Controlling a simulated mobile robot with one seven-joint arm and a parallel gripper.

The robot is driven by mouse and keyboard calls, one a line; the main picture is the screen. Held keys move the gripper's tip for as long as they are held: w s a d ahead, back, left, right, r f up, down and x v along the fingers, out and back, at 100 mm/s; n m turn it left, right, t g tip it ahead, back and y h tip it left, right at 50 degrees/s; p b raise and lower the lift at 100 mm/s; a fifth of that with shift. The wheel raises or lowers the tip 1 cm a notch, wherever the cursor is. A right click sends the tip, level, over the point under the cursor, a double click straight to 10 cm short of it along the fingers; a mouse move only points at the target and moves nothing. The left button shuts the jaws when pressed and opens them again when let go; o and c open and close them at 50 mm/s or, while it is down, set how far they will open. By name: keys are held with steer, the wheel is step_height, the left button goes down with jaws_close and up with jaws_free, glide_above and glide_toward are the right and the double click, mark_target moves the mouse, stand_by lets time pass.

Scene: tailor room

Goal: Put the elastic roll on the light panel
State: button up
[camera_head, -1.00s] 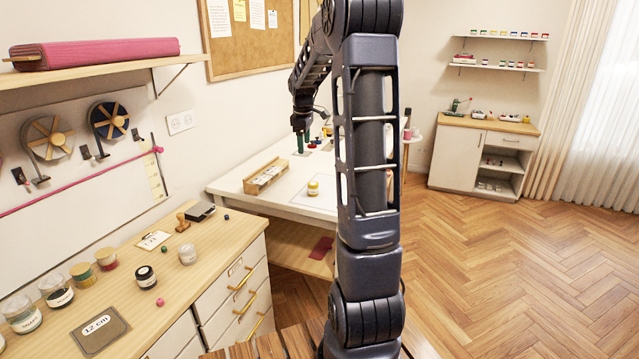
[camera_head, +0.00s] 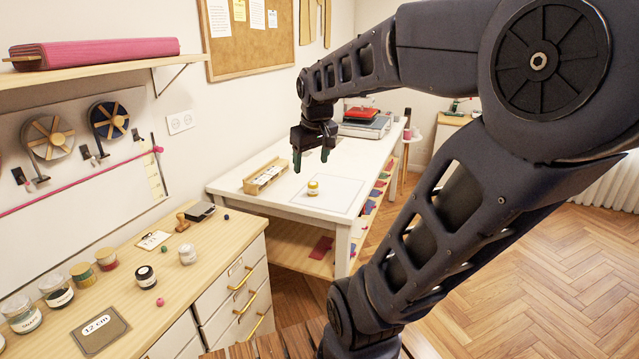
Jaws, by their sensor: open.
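The light panel (camera_head: 338,197) appears to be the flat pale rectangle on the white table. A small yellow and white roll (camera_head: 313,187) stands on it, near its left part. On the wooden counter are a white roll-like item (camera_head: 187,254) and a black one with a white label (camera_head: 146,277). I cannot tell for sure which of these is the elastic roll. My gripper (camera_head: 311,158) points down over the white table, fingers apart and empty. In the picture it is just above the yellow and white roll and does not visibly touch it.
A wooden rack (camera_head: 265,177) lies on the white table (camera_head: 228,187) left of the panel. A red and grey device (camera_head: 365,121) stands at the table's far end. The wooden counter (camera_head: 205,284) holds several jars, a stamp (camera_head: 183,222) and a "12 cm" card (camera_head: 100,331).

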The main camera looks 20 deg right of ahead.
steer(key=s+a+f+m, duration=0.1)
steer(key=s+f+m, duration=0.1)
steer(key=s, duration=0.6)
steer(key=shift+f+m+t, duration=0.3)
steer(key=shift+f+t, duration=0.1)
steer(key=shift+f, duration=0.1)
